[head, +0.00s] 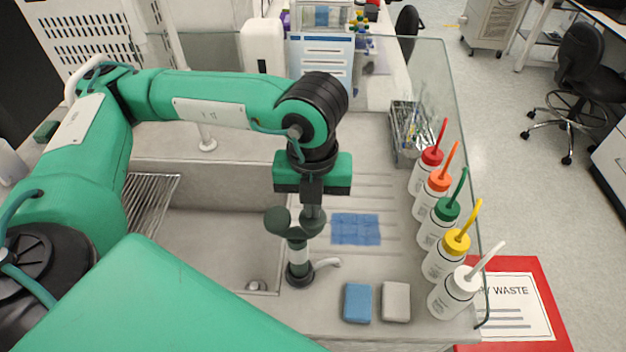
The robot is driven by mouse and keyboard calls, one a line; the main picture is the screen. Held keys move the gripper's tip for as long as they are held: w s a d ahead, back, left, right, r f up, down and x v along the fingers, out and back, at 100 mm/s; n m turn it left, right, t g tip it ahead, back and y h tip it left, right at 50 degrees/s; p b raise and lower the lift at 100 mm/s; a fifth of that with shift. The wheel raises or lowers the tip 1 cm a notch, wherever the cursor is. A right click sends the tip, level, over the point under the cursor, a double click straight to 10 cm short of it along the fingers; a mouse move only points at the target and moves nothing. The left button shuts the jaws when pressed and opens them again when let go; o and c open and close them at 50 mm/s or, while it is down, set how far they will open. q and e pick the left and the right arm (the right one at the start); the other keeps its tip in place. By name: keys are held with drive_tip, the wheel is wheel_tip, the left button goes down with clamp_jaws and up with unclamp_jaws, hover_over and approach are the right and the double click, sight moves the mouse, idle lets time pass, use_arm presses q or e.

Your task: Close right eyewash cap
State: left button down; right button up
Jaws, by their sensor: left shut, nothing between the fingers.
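The left cap (276,221) shows as a tilted disc. The right cap (316,224) is partly hidden by my left gripper (312,212). My left gripper is shut and empty, pointing down with its fingertips at the right cap. I cannot tell whether they touch it, or how far the right cap is closed. My right gripper is not in view.
Several wash bottles with coloured tops, such as the yellow one (447,257), line the right edge by a glass panel. A blue sponge (357,302) and a grey sponge (396,302) lie right of the eyewash. A blue cloth (356,229) lies behind. The sink basin (215,235) is left.

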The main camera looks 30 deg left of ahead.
use_arm(q)
drive_tip(key=shift+f+b, duration=0.5)
drive_tip(key=shift+f, duration=0.05)
drive_tip(key=shift+r+p, duration=0.45)
drive_tip(key=shift+r, duration=0.3)
drive_tip(key=shift+r+p, duration=1.2)
drive_tip(key=shift+r, duration=1.65)
